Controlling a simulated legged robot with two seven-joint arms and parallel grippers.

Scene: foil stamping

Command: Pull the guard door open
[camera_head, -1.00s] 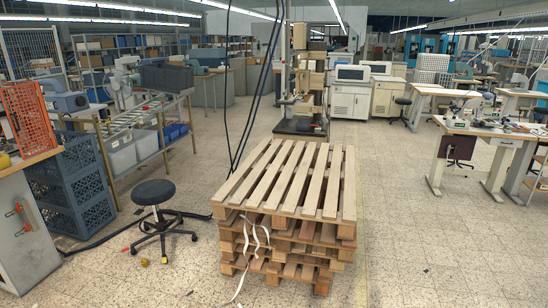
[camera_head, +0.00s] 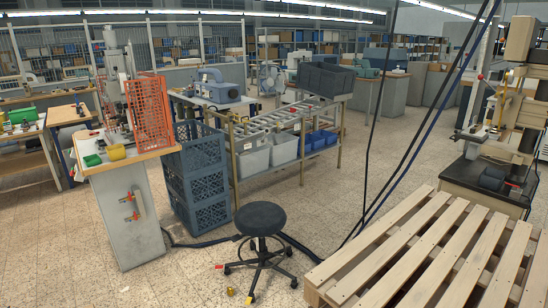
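An orange mesh guard (camera_head: 149,112) stands upright on the top of a grey workbench cabinet (camera_head: 128,214) at the left. It looks like the guard door, on the right side of a small press machine (camera_head: 116,82). Whether it is open or closed I cannot tell from here. Neither of my grippers shows in this view.
A black stool (camera_head: 261,220) stands on the floor in front of stacked blue crates (camera_head: 200,180). A stack of wooden pallets (camera_head: 400,262) fills the lower right. A black cable (camera_head: 200,243) runs along the floor.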

